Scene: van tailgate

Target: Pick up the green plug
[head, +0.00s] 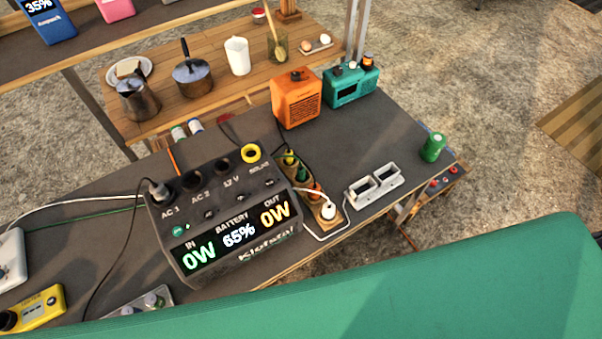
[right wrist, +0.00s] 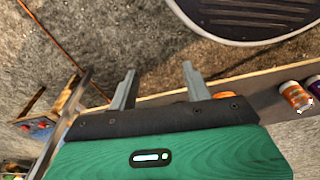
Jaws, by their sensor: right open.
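The green plug (head: 302,174) stands in a narrow wooden rack (head: 337,222) on the dark table, just right of the power station. It sits between a yellow plug (head: 289,157) and an orange plug (head: 315,189); a white plug (head: 328,210) is at the near end. My right gripper (right wrist: 160,84) shows in the right wrist view, open with nothing between its fingers. It is not seen in the head view, and the green plug cannot be made out in the right wrist view. My left gripper is in neither view.
The power station (head: 228,222) stands left of the rack, with cables around it. A pale two-slot holder (head: 374,189) is at its right, then a green can (head: 433,147). An orange box (head: 296,97) and a teal radio (head: 350,86) stand behind.

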